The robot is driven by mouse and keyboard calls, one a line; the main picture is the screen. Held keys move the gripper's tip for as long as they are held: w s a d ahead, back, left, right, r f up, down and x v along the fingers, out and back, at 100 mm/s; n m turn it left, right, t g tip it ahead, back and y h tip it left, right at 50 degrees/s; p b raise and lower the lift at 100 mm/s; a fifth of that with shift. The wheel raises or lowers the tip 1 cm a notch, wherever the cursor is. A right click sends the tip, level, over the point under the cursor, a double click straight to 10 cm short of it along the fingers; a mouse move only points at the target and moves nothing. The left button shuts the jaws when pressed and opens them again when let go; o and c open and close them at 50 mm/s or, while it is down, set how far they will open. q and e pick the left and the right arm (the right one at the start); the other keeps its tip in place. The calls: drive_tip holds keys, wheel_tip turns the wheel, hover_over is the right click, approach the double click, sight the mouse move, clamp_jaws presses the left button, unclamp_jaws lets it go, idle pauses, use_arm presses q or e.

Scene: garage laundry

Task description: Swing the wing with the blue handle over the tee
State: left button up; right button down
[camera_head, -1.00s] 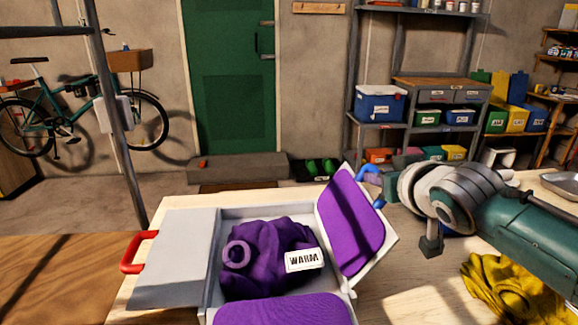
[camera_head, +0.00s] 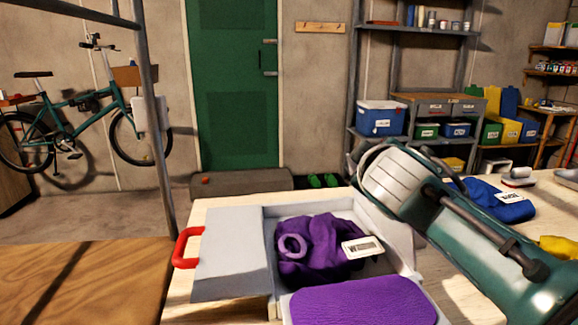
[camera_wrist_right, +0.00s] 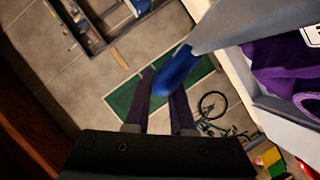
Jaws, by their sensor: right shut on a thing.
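The purple tee (camera_head: 318,248), with a white label, lies bunched in the grey folding board (camera_head: 270,262); part of it shows in the wrist view (camera_wrist_right: 285,65). The blue handle (camera_wrist_right: 176,72) is between the fingers of my right gripper (camera_wrist_right: 163,85), which is shut on it. The grey wing (camera_wrist_right: 240,22) joined to that handle stands raised at the tee's side. In the head view my right arm hides the handle, the gripper and most of this wing. My left gripper is not in view.
The wing with the red handle (camera_head: 187,248) lies out to the left. A purple-padded front flap (camera_head: 362,302) lies nearest me. A folded blue garment (camera_head: 497,203) and a yellow cloth (camera_head: 560,248) lie to the right on the table. A wooden surface (camera_head: 85,280) is at left.

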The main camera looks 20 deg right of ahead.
drive_tip(key=shift+w+a+f+b, duration=0.15)
drive_tip(key=shift+a+f+b, duration=0.3)
drive_tip(key=shift+a, duration=0.3)
drive_tip(key=c, duration=0.8)
unclamp_jaws()
drive_tip(key=shift+r, duration=0.1)
drive_tip(key=shift+o, duration=0.2)
drive_tip(key=shift+r, duration=0.1)
drive_tip(key=p+v, duration=0.1)
drive_tip(key=v, duration=0.8)
drive_tip(key=shift+s+a+p, duration=0.25)
drive_tip(key=shift+s+p, duration=0.05)
drive_tip(key=shift+s, duration=0.05)
